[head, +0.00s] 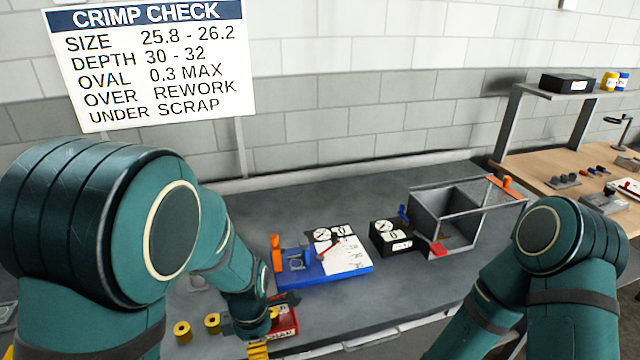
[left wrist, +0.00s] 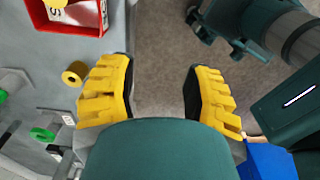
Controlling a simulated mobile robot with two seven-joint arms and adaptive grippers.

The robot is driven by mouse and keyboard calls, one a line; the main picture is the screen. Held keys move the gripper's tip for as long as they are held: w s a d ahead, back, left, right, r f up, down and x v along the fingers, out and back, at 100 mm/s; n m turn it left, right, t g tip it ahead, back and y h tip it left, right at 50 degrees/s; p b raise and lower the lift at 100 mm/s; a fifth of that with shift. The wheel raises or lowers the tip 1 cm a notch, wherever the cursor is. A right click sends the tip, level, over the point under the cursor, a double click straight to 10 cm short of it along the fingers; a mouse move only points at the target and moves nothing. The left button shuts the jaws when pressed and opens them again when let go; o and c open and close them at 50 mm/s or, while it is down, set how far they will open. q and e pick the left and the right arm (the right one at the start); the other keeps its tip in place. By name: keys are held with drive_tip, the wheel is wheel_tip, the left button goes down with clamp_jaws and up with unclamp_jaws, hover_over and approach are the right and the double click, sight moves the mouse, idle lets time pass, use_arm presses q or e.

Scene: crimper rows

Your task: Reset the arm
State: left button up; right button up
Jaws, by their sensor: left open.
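My left arm comes in from the left in the head view, bends down and reaches the front edge of the grey bench (head: 330,205). My left gripper (head: 258,350) shows there only as a bit of yellow finger at the bottom edge. In the left wrist view the two yellow fingers of my left gripper (left wrist: 160,95) stand wide apart with nothing between them, above the floor beside the bench. My right arm comes in at the right of the head view; its gripper is out of view.
A red bin (head: 284,322) and yellow ringed parts (head: 182,332) lie close to my left gripper. A blue gauge board (head: 325,285), a black box (head: 390,238) and a grey open bin (head: 446,218) stand farther right. A wooden table (head: 560,170) is at far right.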

use_arm(q)
drive_tip(key=s+d+f+m+t+h+b, duration=0.1)
drive_tip(key=s+f+m+h+b, duration=0.1)
drive_tip(key=f+m, duration=0.7)
drive_tip(key=s+d+f+m+t+h+b, duration=0.1)
drive_tip(key=s+f+m+b, duration=0.4)
drive_tip(key=f+m, duration=0.5)
drive_tip(key=shift+s+d+f+h, duration=0.25)
drive_tip(key=shift+s+f+h, duration=0.35)
drive_tip(key=shift+f, duration=0.85)
use_arm(e)
wheel_tip(320, 180, down, 8)
drive_tip(key=shift+s+a+r, duration=0.2)
drive_tip(key=shift+s+r, duration=0.05)
drive_tip(key=shift+s, duration=0.05)
use_arm(q)
drive_tip(key=shift+s, duration=0.1)
